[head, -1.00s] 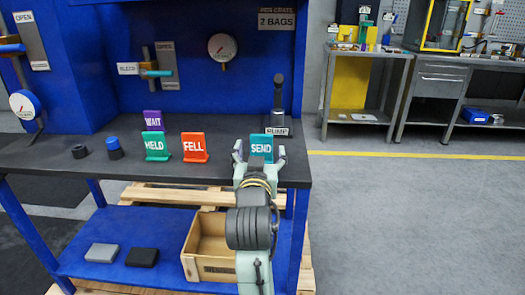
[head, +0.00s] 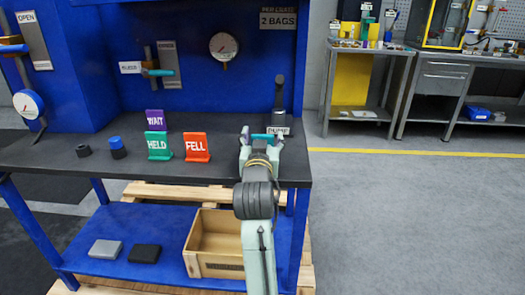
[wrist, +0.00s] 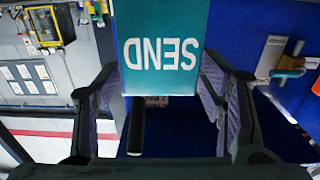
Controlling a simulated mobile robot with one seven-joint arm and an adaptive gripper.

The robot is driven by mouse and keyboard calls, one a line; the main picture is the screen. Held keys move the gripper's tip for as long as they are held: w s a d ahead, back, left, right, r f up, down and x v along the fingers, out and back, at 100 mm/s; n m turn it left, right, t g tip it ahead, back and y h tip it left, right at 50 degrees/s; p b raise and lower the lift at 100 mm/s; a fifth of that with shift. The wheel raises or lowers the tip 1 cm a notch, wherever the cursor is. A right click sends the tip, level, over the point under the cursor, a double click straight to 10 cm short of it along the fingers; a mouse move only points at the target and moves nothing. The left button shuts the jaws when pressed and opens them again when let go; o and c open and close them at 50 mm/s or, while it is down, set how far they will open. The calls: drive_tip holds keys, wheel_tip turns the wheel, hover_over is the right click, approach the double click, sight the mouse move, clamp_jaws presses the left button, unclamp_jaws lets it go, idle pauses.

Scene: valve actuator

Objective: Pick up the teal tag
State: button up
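The teal tag reading SEND (head: 262,137) is held between the fingers of my gripper (head: 261,140), above the right end of the dark bench top (head: 225,171). In the head view it shows only as a narrow teal strip, tipped from upright. In the wrist view the tag (wrist: 160,45) fills the top middle with its lettering upside down, a finger against each side edge. My gripper (wrist: 157,95) is shut on it. The tag appears clear of the bench.
A green HELD tag (head: 158,146), an orange FELL tag (head: 196,147) and a purple WAIT tag (head: 154,120) stand to the left. The black pump handle (head: 279,95) rises just behind my gripper. A wooden crate (head: 213,268) sits on the lower shelf.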

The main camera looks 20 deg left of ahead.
drive_tip(key=c, duration=0.9)
drive_tip(key=shift+c, duration=0.2)
